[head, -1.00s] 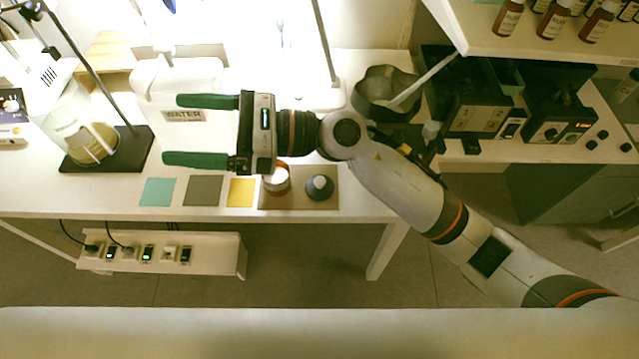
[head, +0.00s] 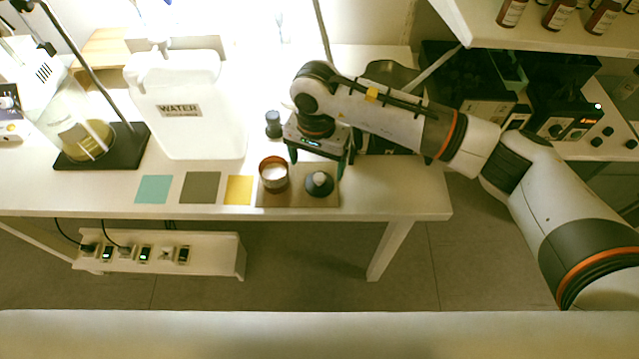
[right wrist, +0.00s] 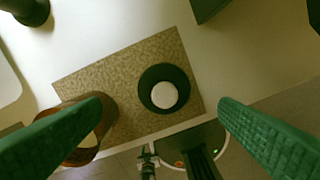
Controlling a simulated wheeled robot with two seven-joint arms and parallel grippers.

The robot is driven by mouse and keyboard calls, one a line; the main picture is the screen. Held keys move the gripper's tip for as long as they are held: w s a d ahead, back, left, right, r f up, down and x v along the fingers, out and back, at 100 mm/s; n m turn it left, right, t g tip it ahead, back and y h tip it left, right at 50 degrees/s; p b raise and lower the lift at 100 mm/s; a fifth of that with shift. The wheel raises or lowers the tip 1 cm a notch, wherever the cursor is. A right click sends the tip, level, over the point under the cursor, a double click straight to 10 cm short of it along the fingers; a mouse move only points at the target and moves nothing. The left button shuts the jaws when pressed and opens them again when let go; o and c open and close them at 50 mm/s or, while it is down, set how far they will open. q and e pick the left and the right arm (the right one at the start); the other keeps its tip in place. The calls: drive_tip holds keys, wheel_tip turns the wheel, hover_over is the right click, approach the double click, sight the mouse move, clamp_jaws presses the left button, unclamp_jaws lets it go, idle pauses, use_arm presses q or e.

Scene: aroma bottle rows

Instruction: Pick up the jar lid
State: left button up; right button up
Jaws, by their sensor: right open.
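The jar lid (head: 319,183) is dark with a pale round knob on top. It lies on a brown mat (head: 297,199) near the front edge of the table. In the right wrist view the lid (right wrist: 164,88) is on the mat (right wrist: 95,82), between and below my open fingers. My right gripper (head: 321,158) points down, open and empty, above and just behind the lid. An open amber jar (head: 273,173) with pale contents stands on the mat left of the lid; in the right wrist view my left-hand finger partly covers it. My left gripper is not in view.
A small dark bottle (head: 273,124) stands behind the jar. A white water canister (head: 190,115) stands at the left. Teal (head: 153,189), olive (head: 200,187) and yellow (head: 239,189) squares lie along the front. The table's front right corner is clear.

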sight(320, 177)
drive_tip(key=f, duration=0.2)
drive_tip(key=f+b, duration=0.1)
drive_tip(key=f, duration=0.2)
drive_tip(key=shift+d+f, duration=0.25)
drive_tip(key=shift+f, duration=0.05)
drive_tip(key=shift+c, duration=0.2)
drive_tip(key=c, duration=1)
